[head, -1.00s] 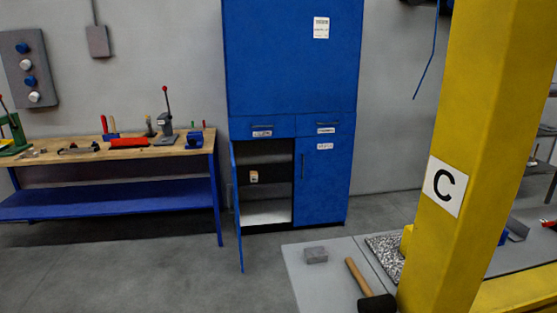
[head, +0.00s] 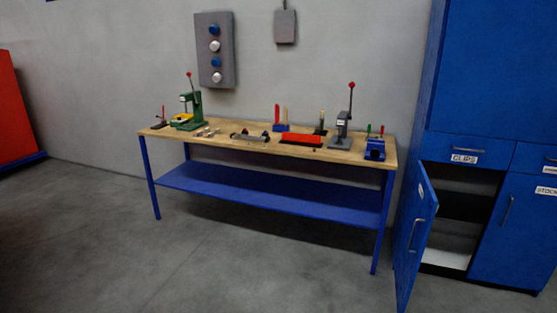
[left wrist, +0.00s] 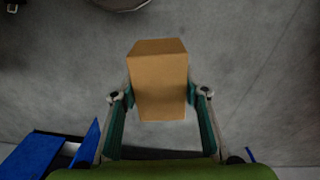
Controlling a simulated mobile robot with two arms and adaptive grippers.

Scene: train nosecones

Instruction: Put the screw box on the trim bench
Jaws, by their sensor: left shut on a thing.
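A plain tan-brown box (left wrist: 158,85), which I take for the screw box, sits between the fingers of my left gripper (left wrist: 159,90) in the left wrist view. The gripper is shut on its two sides and holds it above the grey floor. No label shows on the faces in view. The bench (head: 262,149), with a wooden top and blue legs and lower shelf, stands against the wall in the middle of the head view. Neither gripper shows in the head view.
On the bench top are a green press (head: 190,108), a grey press (head: 343,130), a red tray (head: 301,140) and a blue vise (head: 375,149). The blue cabinet (head: 485,80) stands right of it, its lower door (head: 414,240) open. Floor before the bench is clear.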

